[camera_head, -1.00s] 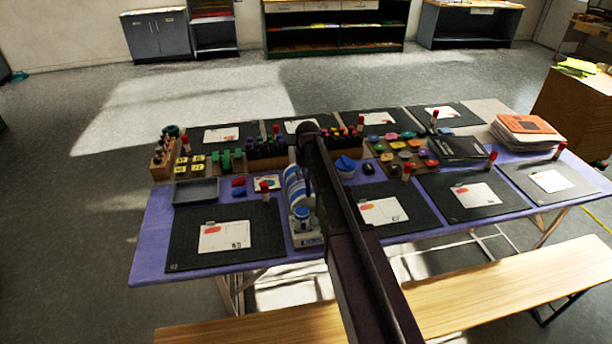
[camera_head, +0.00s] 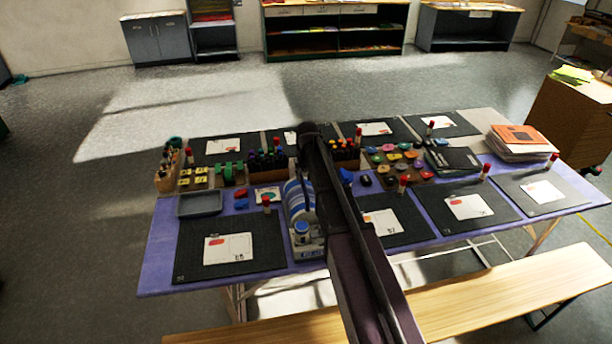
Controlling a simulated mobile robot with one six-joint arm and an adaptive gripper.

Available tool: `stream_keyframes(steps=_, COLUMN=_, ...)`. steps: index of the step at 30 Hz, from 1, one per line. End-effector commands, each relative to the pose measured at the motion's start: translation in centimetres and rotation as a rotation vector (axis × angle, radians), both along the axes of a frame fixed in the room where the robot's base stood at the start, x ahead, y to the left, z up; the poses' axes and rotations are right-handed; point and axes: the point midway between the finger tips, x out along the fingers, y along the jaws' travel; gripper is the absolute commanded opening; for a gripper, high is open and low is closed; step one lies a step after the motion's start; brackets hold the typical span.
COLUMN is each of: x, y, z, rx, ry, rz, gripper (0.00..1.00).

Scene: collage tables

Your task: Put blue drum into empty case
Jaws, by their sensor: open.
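A shallow grey tray (camera_head: 200,204) lies on the left part of the purple table and looks empty. A small blue cylinder (camera_head: 302,228) sits on a pale stand in the table's middle, below blue-and-white rings (camera_head: 294,197). A rounded blue piece (camera_head: 345,175) shows just right of my dark arm, which partly hides it. Small blue and red pieces (camera_head: 240,203) lie right of the tray. I cannot tell which blue thing is the drum. My arm crosses the middle of the view, above the table; no gripper fingers are visible.
Black mats with white cards, such as the front-left mat (camera_head: 200,262), cover much of the table (camera_head: 155,262). Pen holders, red-capped sticks and coloured pots crowd the middle. Stacked books (camera_head: 515,148) stand at the right. A wooden bench (camera_head: 480,297) runs along the front.

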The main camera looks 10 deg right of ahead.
Motion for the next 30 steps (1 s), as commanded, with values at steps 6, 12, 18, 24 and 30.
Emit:
stream_keyframes(steps=6, x=-0.2, y=0.0, z=2.1, rx=0.000, ry=0.000, rz=0.000, gripper=0.58)
stream_keyframes(steps=12, x=-0.3, y=0.0, z=2.9, rx=0.000, ry=0.000, rz=0.000, gripper=0.58)
stream_keyframes(steps=18, x=-0.4, y=0.0, z=3.0, rx=0.000, ry=0.000, rz=0.000, gripper=0.58)
stream_keyframes(steps=24, x=-0.4, y=0.0, z=3.0, rx=0.000, ry=0.000, rz=0.000, gripper=0.58)
stream_keyframes(steps=30, x=-0.4, y=0.0, z=3.0, rx=0.000, ry=0.000, rz=0.000, gripper=0.58)
